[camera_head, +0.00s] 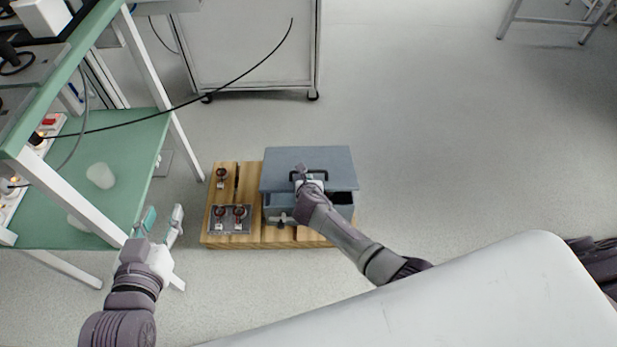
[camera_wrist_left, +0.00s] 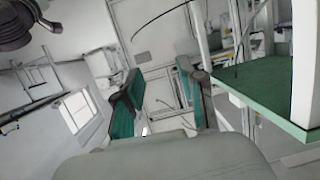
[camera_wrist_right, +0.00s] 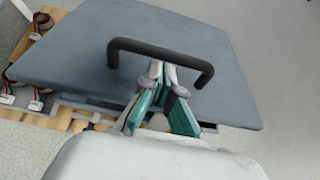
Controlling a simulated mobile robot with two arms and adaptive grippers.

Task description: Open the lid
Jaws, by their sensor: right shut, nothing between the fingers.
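A blue-grey lid (camera_head: 340,172) with a black handle (camera_head: 322,174) covers the top of a grey box (camera_head: 340,212). A dark gap shows between the lid's front edge and the box, so the lid looks partly raised. My right gripper (camera_head: 302,172) is at the handle. In the right wrist view its fingers (camera_wrist_right: 162,72) are closed together, with their tips at the bar of the handle (camera_wrist_right: 135,44) above the lid (camera_wrist_right: 75,55). Nothing shows between them. My left gripper (camera_head: 162,221) is open and empty, left of the box; its spread fingers show in the left wrist view (camera_wrist_left: 160,88).
The box stands on a wooden base (camera_head: 280,237) with a metal plate of red-and-metal fittings (camera_head: 229,218) at left. A green-topped shelf (camera_head: 130,150) with white posts stands left, close to my left gripper. A white cabinet (camera_head: 255,45) is behind. Floor at right is clear.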

